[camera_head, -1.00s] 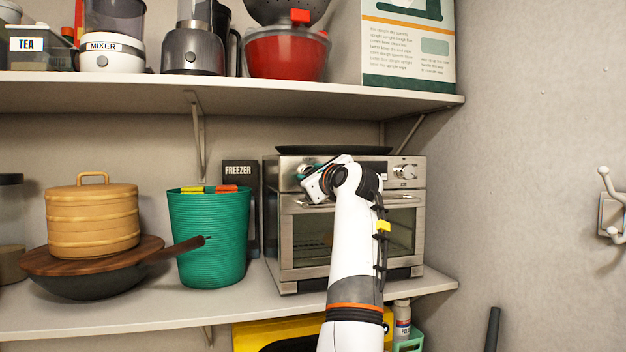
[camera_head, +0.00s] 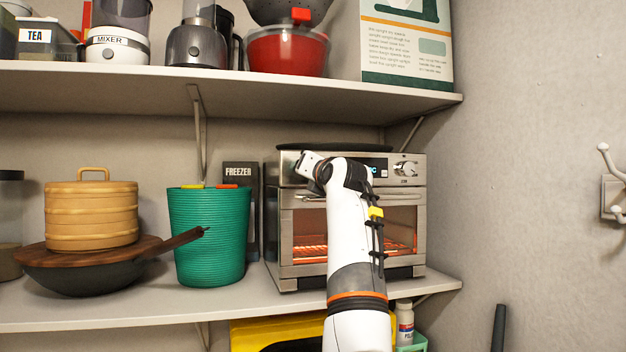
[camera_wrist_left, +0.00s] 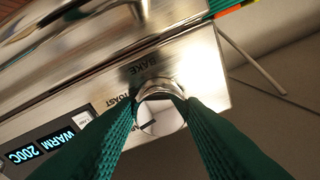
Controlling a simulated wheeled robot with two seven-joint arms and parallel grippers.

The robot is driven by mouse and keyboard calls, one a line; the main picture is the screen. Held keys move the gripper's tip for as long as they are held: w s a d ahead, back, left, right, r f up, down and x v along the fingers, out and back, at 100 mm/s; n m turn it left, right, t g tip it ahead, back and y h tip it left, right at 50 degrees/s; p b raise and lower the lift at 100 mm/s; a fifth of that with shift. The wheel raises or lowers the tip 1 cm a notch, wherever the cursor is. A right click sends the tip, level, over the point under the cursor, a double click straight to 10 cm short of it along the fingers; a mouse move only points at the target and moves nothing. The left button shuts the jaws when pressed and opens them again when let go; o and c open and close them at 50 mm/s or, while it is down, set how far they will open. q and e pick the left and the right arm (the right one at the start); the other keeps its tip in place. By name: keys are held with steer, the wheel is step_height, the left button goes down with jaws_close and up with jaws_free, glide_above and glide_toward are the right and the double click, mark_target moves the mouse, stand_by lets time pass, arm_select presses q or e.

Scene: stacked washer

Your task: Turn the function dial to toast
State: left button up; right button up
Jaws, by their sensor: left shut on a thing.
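The toaster oven (camera_head: 405,225) stands on the shelf, its inside glowing orange. Its function dial (camera_wrist_left: 160,115) is a round silver knob in the left wrist view, with a dark mark on its face. My left gripper (camera_head: 304,168) is shut on it, with green fingers on either side. TOAST (camera_wrist_left: 122,110) and BAKE (camera_wrist_left: 138,74) labels are printed beside the dial; other labels are hidden by the fingers. The lit display (camera_wrist_left: 42,148) reads WARM and 200C, upside down. My right gripper is not in view.
A second knob (camera_head: 404,168) is at the oven's right. A green basket (camera_head: 208,240) and dark FREEZER box (camera_head: 239,172) stand left of the oven. The upper shelf (camera_head: 300,92) runs above it; a wall hook (camera_head: 612,185) is at the right.

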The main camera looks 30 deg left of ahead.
arm_select(q)
steer(key=m+b, duration=0.1)
steer(key=m, duration=0.1)
steer(key=m+b, duration=0.2)
steer(key=m, duration=0.1)
steer(key=shift+f+t+h, duration=0.2)
steer(key=shift+t+h, duration=0.1)
steer(key=shift+t, duration=0.1)
steer(key=shift+r+m+b, duration=0.1)
steer(key=shift+m+b, duration=1.2)
steer(key=shift+m, duration=0.5)
steer(key=shift+s+a+r+m+h, duration=0.1)
steer(key=shift+m+h, duration=0.2)
steer(key=o, duration=1)
